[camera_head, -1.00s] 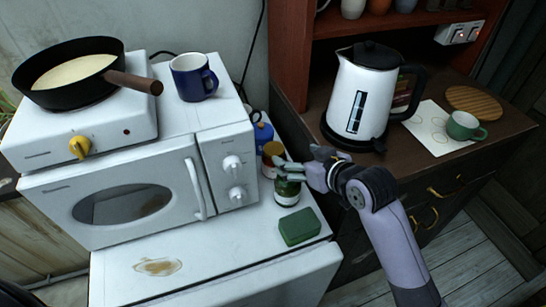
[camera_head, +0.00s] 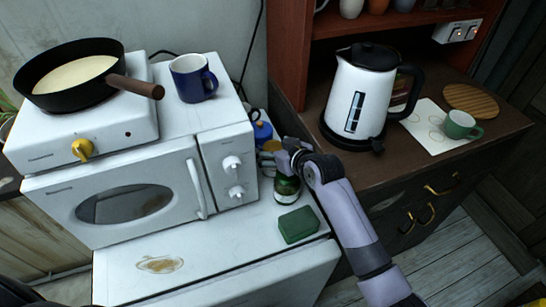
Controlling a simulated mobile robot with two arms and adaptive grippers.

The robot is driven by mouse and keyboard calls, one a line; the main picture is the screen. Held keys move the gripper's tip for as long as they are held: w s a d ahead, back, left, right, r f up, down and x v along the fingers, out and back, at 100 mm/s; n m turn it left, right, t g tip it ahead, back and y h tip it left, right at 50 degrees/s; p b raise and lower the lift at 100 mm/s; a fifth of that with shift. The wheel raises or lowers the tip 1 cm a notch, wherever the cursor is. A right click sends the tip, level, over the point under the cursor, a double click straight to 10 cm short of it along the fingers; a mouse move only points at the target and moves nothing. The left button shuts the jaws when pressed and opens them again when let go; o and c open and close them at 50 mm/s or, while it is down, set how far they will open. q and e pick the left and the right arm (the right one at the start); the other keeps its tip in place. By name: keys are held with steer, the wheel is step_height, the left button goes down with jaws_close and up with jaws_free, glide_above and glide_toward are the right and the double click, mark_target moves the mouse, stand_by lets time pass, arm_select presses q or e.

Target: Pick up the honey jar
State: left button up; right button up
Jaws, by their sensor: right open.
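A small jar with a yellow-gold lid, which looks like the honey jar (camera_head: 267,163), stands on the white surface right beside the microwave. My right gripper (camera_head: 279,155) is open at this jar and hides part of it. I cannot tell whether the fingers are around the jar or only in front of it, or whether they touch it. A dark green jar (camera_head: 287,190) with a pale label stands just in front, below the gripper. My left gripper is not in view.
The microwave (camera_head: 120,200) blocks the left side. A blue container (camera_head: 262,132) stands behind the jars. A green sponge (camera_head: 298,225) lies in front. A white kettle (camera_head: 362,95) stands on the brown counter to the right. The white surface's front is mostly clear.

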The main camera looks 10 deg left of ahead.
steer(key=shift+c, duration=0.5)
jaws_close()
stand_by(0.7)
